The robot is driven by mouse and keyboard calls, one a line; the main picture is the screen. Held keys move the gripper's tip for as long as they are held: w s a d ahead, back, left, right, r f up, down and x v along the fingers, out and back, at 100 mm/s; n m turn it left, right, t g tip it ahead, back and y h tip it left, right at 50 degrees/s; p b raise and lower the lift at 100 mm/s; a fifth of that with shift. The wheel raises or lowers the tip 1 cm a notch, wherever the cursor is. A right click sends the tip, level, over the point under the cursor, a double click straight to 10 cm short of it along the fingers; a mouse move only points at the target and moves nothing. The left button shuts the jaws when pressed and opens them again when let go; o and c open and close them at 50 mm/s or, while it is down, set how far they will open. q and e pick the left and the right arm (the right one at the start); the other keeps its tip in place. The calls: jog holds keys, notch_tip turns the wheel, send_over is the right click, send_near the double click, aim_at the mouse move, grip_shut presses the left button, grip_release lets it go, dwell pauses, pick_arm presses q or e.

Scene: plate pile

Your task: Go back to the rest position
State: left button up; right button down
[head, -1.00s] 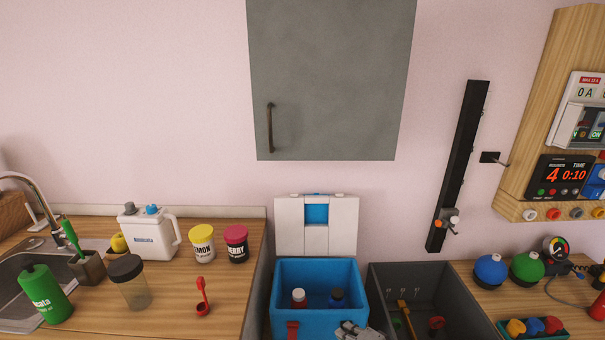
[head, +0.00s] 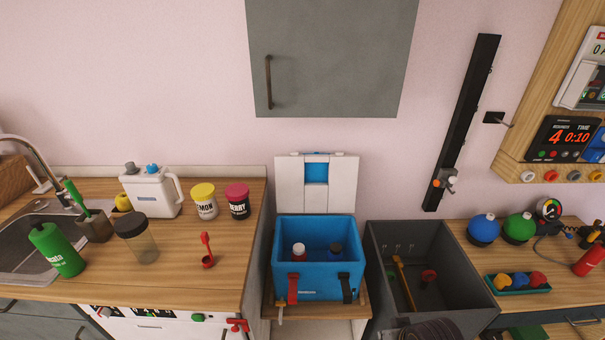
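Neither of my grippers shows clearly in the head view. A dark, ribbed round shape (head: 430,331) is cut off by the bottom edge, in front of the grey bin; I cannot tell what it is. The open blue cooler box (head: 318,290) stands in the middle with its white lid (head: 290,184) raised behind it. A bottle with a red body and white cap (head: 298,252) and a dark blue bottle (head: 336,254) stand inside it.
A grey open bin (head: 468,283) is right of the cooler. The left counter (head: 190,265) holds a white jug (head: 152,194), lemon jar (head: 204,202), berry jar (head: 238,201), shaker (head: 136,240) and red scoop (head: 207,258). A grey cabinet (head: 335,60) hangs above.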

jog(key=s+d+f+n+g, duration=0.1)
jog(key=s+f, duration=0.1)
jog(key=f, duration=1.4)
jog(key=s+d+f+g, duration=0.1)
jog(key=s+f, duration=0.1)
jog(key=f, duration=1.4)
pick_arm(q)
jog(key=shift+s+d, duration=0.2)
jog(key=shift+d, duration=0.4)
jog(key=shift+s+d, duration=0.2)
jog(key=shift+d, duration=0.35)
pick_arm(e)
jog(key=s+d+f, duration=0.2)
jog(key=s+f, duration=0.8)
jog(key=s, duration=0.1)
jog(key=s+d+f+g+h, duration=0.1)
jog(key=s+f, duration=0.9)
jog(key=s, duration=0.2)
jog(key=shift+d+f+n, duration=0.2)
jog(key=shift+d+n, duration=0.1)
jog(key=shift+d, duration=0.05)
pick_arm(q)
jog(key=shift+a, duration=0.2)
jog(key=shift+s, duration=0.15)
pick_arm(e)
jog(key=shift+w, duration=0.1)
